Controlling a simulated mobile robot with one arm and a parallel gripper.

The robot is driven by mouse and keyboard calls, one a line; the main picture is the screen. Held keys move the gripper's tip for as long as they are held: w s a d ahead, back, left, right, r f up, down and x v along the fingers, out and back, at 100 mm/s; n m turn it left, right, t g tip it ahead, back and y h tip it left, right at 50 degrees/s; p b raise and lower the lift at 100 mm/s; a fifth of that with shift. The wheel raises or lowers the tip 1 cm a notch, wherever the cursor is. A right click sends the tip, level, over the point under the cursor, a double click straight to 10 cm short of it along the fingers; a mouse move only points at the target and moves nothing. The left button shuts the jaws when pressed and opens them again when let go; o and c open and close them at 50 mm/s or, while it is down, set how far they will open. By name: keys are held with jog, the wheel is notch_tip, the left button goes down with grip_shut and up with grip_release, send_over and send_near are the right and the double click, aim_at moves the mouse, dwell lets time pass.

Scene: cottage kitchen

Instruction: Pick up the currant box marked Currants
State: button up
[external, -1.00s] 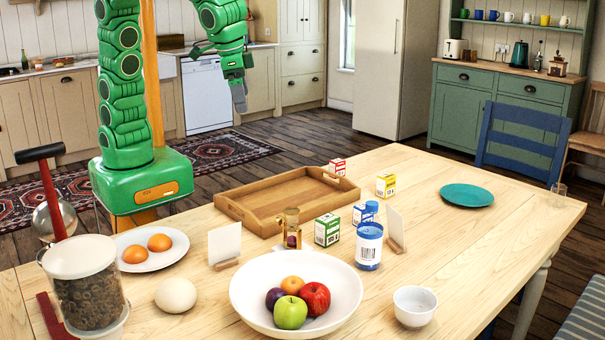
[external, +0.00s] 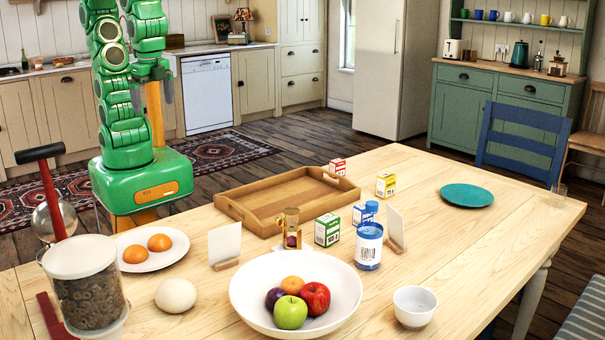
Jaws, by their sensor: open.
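Several small cartons stand on the wooden table: a red and white one (external: 338,167) at the far edge, a yellow and white one (external: 386,186), a green and white one (external: 327,230), and a blue and white one (external: 360,214) partly hidden behind a blue-capped container. Their lettering is too small to read, so I cannot tell which is marked Currants. My gripper (external: 154,97) is open and empty, fingers pointing down, above my green base at the upper left, well away from the cartons.
An empty wooden tray (external: 240,216) lies behind the green carton. A brass-framed jar (external: 291,222), a blue-labelled jar (external: 369,246), a white card (external: 396,229) and a fruit bowl (external: 245,290) crowd nearby.

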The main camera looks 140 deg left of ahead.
jog(key=s+d+f+m, duration=0.2)
jog(key=s, duration=0.4)
jog(key=shift+s+d, duration=0.1)
jog(key=c, duration=0.3)
